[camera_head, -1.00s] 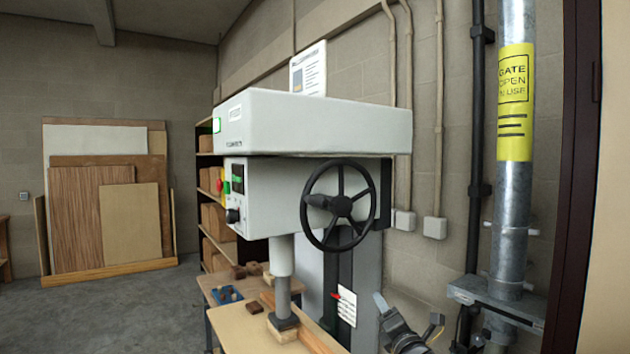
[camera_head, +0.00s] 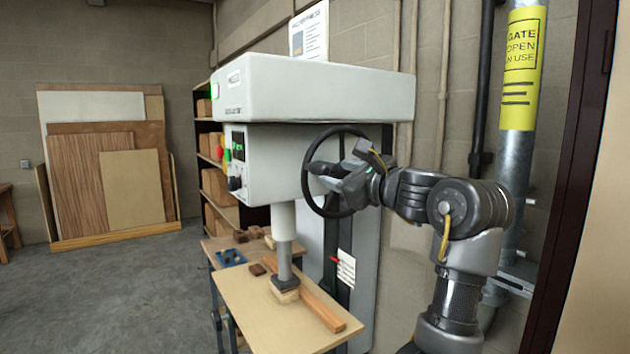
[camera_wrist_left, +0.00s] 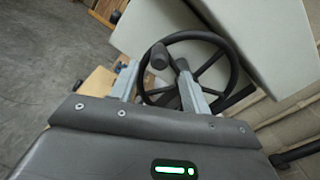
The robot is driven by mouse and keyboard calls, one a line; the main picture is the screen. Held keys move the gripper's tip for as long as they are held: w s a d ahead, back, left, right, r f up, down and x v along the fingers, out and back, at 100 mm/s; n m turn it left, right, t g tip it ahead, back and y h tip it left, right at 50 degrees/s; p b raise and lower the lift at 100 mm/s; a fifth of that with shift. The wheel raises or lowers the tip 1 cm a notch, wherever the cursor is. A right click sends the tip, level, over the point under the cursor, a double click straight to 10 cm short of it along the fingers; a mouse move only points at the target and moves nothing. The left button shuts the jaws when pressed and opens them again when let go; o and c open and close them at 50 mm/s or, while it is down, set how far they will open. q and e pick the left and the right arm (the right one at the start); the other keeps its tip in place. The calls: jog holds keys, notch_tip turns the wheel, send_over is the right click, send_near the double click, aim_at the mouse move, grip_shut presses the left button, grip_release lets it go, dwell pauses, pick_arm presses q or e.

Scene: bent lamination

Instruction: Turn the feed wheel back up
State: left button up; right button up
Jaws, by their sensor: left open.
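The feed wheel (camera_head: 307,190) is a black spoked handwheel on the right side of the white press head (camera_head: 315,95). My left gripper (camera_head: 325,174) is at the wheel's face and covers its hub and part of its spokes. In the left wrist view the wheel (camera_wrist_left: 233,75) lies just beyond the fingertips. Its dark handle knob (camera_wrist_left: 160,56) shows between the two spread fingers of my left gripper (camera_wrist_left: 157,68). The fingers stand apart; whether either touches the knob I cannot tell. My right gripper is not in view.
Below the head, a grey press column (camera_head: 284,240) stands on a small block on the wooden table (camera_head: 245,300). A wooden strip (camera_head: 325,309) lies beside it. A metal pipe with a yellow sign (camera_head: 522,70) stands close to my arm at right. The floor at left is clear.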

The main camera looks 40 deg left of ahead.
aim_at(315, 168)
pick_arm(q)
jog(key=b, duration=0.2)
jog(key=a+b, duration=0.1)
jog(key=b, duration=0.2)
jog(key=shift+w+a+f, duration=0.2)
jog(key=shift+w+f, duration=0.05)
jog(key=shift+f, duration=0.15)
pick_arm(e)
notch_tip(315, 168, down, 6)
pick_arm(q)
jog(key=shift+w+a+r+p, duration=0.1)
jog(key=shift+a+r+p, duration=0.45)
jog(key=shift+p, duration=0.1)
jog(key=p+x, duration=0.2)
jog(key=x, duration=0.3)
jog(key=shift+w+a+p, duration=0.1)
jog(key=shift+a+p, duration=0.2)
jog(key=shift+w+a+f, duration=0.2)
jog(key=shift+w+a, duration=0.05)
jog(key=shift+a, duration=0.4)
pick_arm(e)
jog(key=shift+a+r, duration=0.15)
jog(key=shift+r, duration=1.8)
pick_arm(q)
grip_shut()
